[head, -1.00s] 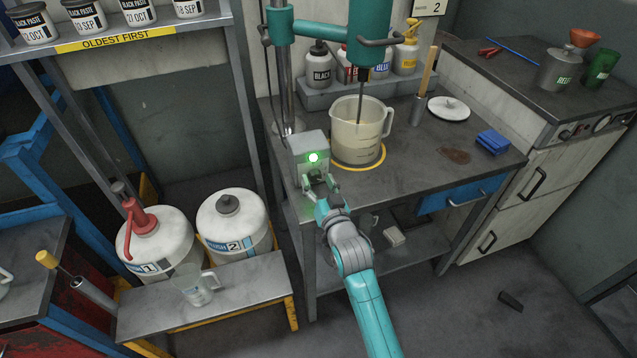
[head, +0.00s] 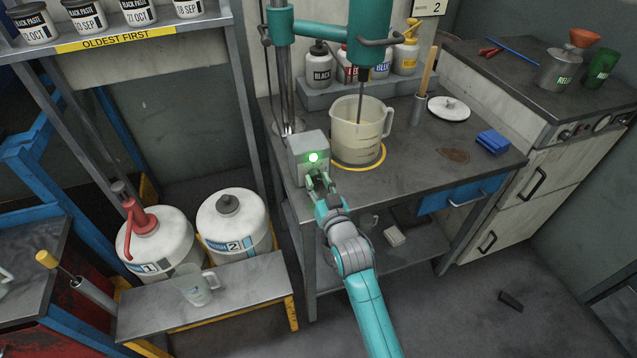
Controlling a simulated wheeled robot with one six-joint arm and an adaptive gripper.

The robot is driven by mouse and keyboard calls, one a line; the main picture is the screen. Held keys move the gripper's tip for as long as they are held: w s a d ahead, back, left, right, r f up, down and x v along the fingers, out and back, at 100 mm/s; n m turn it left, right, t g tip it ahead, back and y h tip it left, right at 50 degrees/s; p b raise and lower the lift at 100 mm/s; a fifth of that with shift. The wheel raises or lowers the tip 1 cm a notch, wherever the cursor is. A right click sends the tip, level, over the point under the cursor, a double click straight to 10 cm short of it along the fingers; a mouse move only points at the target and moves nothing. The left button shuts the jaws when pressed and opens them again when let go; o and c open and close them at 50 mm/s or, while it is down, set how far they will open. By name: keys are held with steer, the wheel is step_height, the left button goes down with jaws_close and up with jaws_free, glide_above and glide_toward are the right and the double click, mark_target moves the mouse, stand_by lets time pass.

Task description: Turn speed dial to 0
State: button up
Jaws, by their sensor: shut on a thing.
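A grey control box (head: 308,158) stands at the front left of the mixing bench, with a lit green lamp (head: 314,157) on its face. My gripper (head: 318,181) is at the lower front of this box, just below the lamp, and is shut on the speed dial. The dial itself is hidden by the fingers, so its setting cannot be read. A clear mixing jug (head: 352,148) with pale liquid stands to the right of the box inside a yellow ring. The teal mixer's shaft (head: 361,108) reaches down into the jug.
The bench top (head: 420,165) bears a white lid (head: 449,109), a blue cloth or sponge (head: 493,141) and a brown stain. Colour bottles stand on a riser behind. Two white drums stand left of the bench, behind a low shelf with a clear jug (head: 191,284).

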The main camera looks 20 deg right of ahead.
steer(key=n, duration=1.1)
steer(key=shift+n, duration=0.4)
steer(key=n, duration=1)
steer(key=shift+a, duration=0.1)
steer(key=shift+n, duration=0.4)
steer(key=o, duration=1.2)
steer(key=shift+c, duration=0.2)
steer(key=shift+s, duration=0.15)
